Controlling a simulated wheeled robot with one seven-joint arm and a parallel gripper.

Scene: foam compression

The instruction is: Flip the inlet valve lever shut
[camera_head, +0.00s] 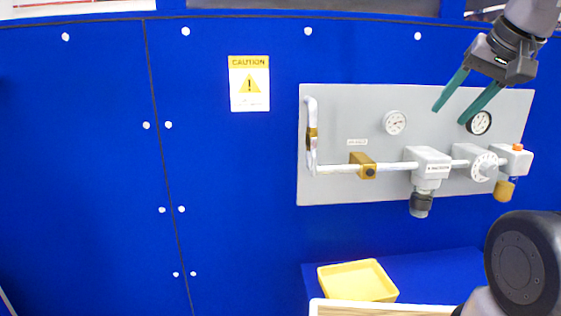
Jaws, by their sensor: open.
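A grey panel (340,115) on the blue wall carries a run of pipe and valves. A brass valve body (362,165) with a dark round spot sits on the horizontal pipe. Another brass fitting (311,138) is on the upright pipe at the panel's left end. I cannot clearly make out which part is the inlet valve lever, or its position. My gripper (449,116) is open and empty, with teal fingers pointing down and left. Its tips show in front of the panel's upper right part, right of both brass parts, and appear apart from the fittings.
Two gauges (395,123) are on the panel; my gripper is close to the right one (479,122). A grey filter (428,168), a white dial knob (484,166) and an orange-topped unit (514,158) line the pipe. A yellow tray (358,281) sits below.

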